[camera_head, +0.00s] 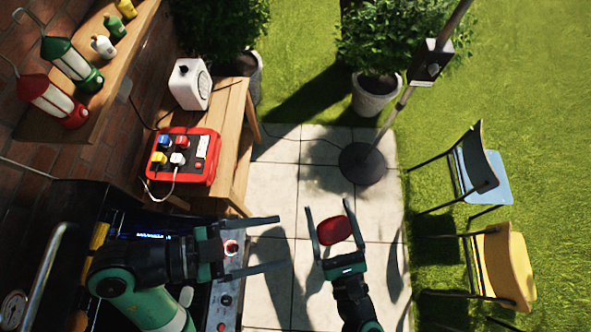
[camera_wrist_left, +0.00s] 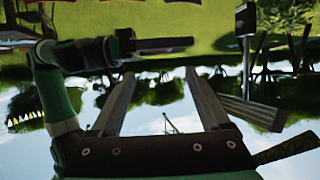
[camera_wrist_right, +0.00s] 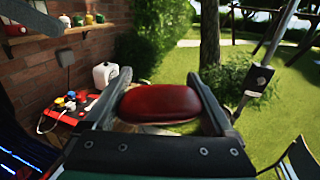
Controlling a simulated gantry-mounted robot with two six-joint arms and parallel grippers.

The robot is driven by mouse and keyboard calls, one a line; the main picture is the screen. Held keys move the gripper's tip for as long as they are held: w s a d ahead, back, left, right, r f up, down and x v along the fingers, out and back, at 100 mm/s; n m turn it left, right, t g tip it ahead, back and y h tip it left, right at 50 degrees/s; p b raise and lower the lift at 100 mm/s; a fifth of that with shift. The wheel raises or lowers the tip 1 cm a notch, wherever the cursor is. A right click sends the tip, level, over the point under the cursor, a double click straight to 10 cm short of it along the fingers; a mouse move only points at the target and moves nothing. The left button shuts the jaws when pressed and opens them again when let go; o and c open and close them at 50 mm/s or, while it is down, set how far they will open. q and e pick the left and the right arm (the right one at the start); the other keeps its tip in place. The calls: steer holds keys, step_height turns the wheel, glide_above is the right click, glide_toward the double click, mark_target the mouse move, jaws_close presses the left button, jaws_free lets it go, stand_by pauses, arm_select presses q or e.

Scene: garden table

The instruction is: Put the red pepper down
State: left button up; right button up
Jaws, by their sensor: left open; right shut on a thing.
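The red pepper (camera_head: 334,230) is held between the fingers of my right gripper (camera_head: 332,222), in the air over the paved ground in the head view. In the right wrist view the red pepper (camera_wrist_right: 159,104) shows as a smooth, rounded red body between the two fingers (camera_wrist_right: 160,95). My left gripper (camera_head: 280,243) is open and empty, to the left of the right one, its fingers pointing right. In the left wrist view its fingers (camera_wrist_left: 158,95) are spread with only sky and trees between them.
A dark appliance (camera_head: 226,305) with knobs lies beneath my left arm. A wall shelf (camera_head: 112,77) carries lanterns and bottles. A parasol stand (camera_head: 362,163) and two chairs stand right.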

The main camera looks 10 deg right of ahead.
mark_target(334, 230)
arm_select(q)
steer(key=x, duration=1.2)
steer(key=c, duration=1)
steer(key=shift+c, duration=1.3)
arm_select(e)
steer(key=o, duration=1)
